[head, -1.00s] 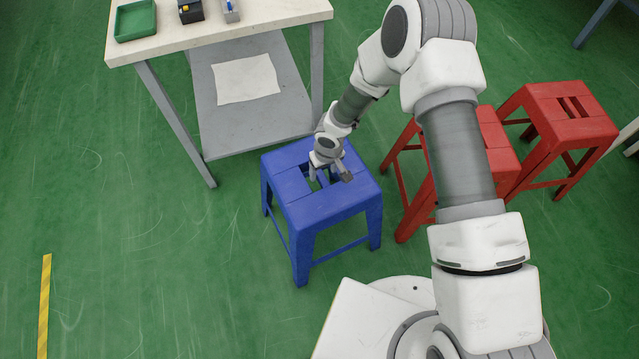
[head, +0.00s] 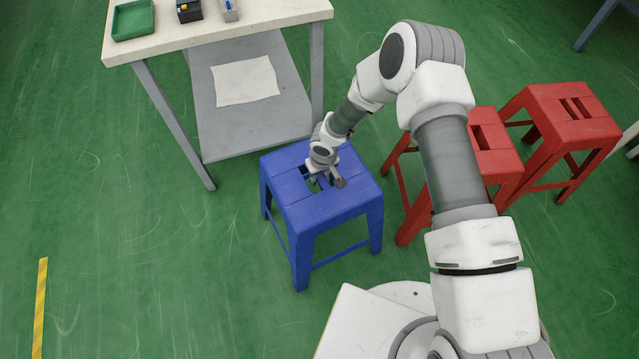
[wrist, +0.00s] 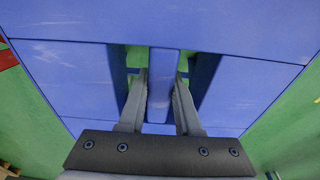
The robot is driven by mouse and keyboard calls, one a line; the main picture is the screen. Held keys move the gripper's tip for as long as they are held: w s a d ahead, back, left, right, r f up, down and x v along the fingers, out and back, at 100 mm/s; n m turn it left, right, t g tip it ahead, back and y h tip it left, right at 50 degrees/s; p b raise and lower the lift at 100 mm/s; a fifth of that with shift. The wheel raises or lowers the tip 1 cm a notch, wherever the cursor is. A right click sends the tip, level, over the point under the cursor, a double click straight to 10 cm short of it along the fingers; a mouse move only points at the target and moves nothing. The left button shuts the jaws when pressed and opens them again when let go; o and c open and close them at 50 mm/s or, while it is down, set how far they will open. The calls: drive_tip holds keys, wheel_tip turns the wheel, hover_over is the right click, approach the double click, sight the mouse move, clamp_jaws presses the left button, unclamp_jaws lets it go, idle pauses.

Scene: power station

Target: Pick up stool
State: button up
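A blue stool (head: 325,205) stands upright on the green floor in the middle of the head view. Its seat has two slots with a bar (wrist: 163,80) between them, seen close up in the wrist view. My gripper (head: 326,182) points down at the slots of the seat. In the wrist view the two fingers (wrist: 160,90) are apart, one on each side of the bar, with their tips at the slots. A gap shows between bar and fingers, and the bar is not clamped. How deep the tips reach is hard to tell.
A workbench (head: 260,15) with a lower shelf (head: 215,125) stands just behind the stool at the upper left. Two red stools (head: 490,140) (head: 565,120) stand close on the right, partly behind my arm. The floor (head: 130,270) at the left is clear.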

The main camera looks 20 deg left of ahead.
clamp_jaws()
idle(0.8)
